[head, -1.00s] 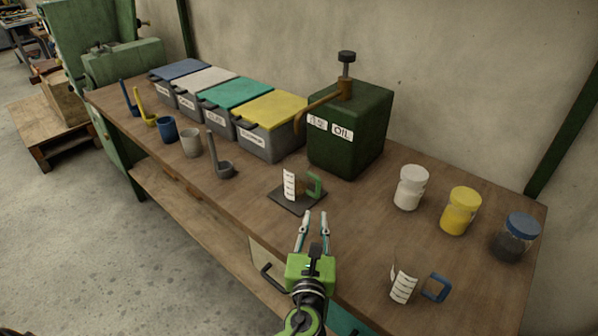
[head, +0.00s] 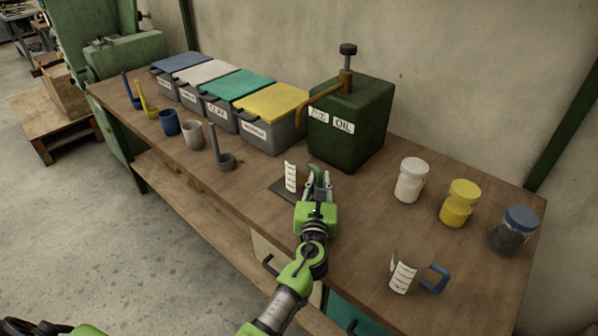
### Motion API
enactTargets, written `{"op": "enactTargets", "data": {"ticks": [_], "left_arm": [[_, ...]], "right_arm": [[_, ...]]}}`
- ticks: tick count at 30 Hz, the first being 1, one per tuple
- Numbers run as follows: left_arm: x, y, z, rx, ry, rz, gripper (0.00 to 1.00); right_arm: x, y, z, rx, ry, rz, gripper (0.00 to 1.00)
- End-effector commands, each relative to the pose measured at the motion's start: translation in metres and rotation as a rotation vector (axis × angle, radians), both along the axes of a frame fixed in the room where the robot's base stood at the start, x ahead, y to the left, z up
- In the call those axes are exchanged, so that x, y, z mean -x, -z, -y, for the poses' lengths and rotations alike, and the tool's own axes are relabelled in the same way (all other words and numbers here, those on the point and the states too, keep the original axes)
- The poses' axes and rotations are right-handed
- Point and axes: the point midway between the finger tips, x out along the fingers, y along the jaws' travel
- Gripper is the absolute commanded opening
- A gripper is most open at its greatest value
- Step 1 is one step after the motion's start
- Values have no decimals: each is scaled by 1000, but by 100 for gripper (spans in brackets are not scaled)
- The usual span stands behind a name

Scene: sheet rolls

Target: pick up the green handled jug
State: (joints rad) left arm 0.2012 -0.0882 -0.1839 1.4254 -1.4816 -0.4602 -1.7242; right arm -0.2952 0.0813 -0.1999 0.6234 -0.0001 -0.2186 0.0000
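The green-handled jug (head: 290,177) is a clear measuring jug with a white scale. It stands upright on a dark square mat (head: 281,190) near the middle of the bench.
The green oil can (head: 350,125) with its spout stands close behind the jug. A blue-handled jug (head: 402,278) is at the front right. A white jar (head: 410,180), yellow jar (head: 460,204) and blue-lidded jar (head: 515,230) stand right. A grey ladle (head: 225,160) is left.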

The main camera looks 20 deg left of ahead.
Motion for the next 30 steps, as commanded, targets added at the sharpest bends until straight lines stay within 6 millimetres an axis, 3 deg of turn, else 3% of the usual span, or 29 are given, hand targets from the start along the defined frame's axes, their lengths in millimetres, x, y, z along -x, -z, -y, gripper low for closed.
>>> {"op": "enactTargets", "data": {"ticks": [5, 7, 20, 28, 30], "left_arm": [[0, 0, 0, 0, 0, -1, 17], [0, 0, 0, 0, 0, 0, 0], [0, -3, 0, -1, 0, 1, 0], [0, -37, 1, 1, 0, 3, 0], [4, -49, -10, -1, -2, 2, 0]], "right_arm": [[4, 0, -4, -4, 1, -5, 40], [6, 0, -5, -5, 0, -8, 40], [8, -1, -4, -4, 1, -12, 40], [8, -21, -1, -1, 0, -11, 40], [8, -30, -1, -1, 0, -11, 40]]}}
